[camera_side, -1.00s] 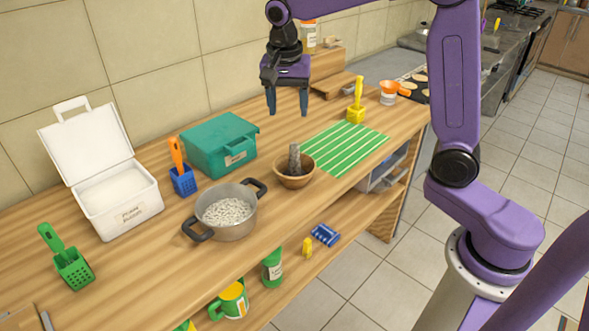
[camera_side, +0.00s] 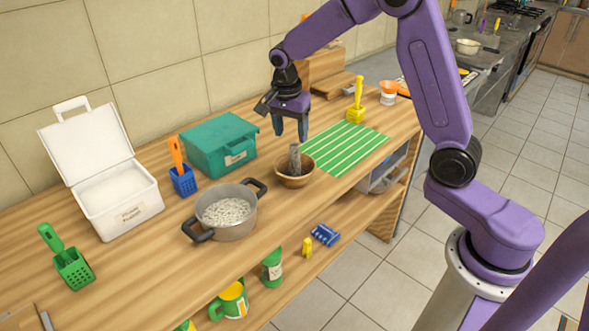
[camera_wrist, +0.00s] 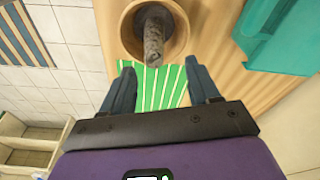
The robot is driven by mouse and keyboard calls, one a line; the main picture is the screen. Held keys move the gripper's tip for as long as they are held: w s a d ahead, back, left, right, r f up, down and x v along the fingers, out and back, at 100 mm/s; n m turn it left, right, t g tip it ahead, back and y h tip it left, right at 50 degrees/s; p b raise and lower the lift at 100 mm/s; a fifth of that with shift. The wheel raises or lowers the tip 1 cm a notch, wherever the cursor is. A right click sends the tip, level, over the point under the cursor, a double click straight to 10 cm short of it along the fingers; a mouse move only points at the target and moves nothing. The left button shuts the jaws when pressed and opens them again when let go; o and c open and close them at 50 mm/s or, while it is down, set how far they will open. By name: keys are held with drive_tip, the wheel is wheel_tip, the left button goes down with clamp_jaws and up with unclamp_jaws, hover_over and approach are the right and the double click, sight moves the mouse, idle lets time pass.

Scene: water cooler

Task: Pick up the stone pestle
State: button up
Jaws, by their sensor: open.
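The grey stone pestle (camera_side: 294,157) stands nearly upright in a brown bowl-shaped mortar (camera_side: 293,179) on the wooden counter. My gripper (camera_side: 290,136) is open and empty, pointing down just above the pestle's top in the side view. In the wrist view the pestle (camera_wrist: 154,35) rises from the mortar (camera_wrist: 128,22) at the top of the picture, beyond the two blue fingertips of my gripper (camera_wrist: 160,75). The fingers do not touch the pestle there.
A green striped mat (camera_side: 346,147) lies right of the mortar, with a yellow utensil holder (camera_side: 356,112) behind it. A teal box (camera_side: 219,146) and a pot of white pieces (camera_side: 226,212) stand to the left. A white open box (camera_side: 117,200) is farther left.

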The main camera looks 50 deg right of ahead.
sight(295, 144)
drive_tip(key=shift+s+d+f, duration=0.1)
drive_tip(key=shift+d+f, duration=0.1)
drive_tip(key=shift+f, duration=0.95)
drive_tip(key=shift+s+d+f, duration=0.1)
drive_tip(key=shift+d+f, duration=0.05)
drive_tip(key=shift+f, duration=0.95)
drive_tip(key=shift+s+d+f, duration=0.1)
drive_tip(key=shift+d+f, duration=0.1)
drive_tip(key=shift+f, duration=0.95)
clamp_jaws()
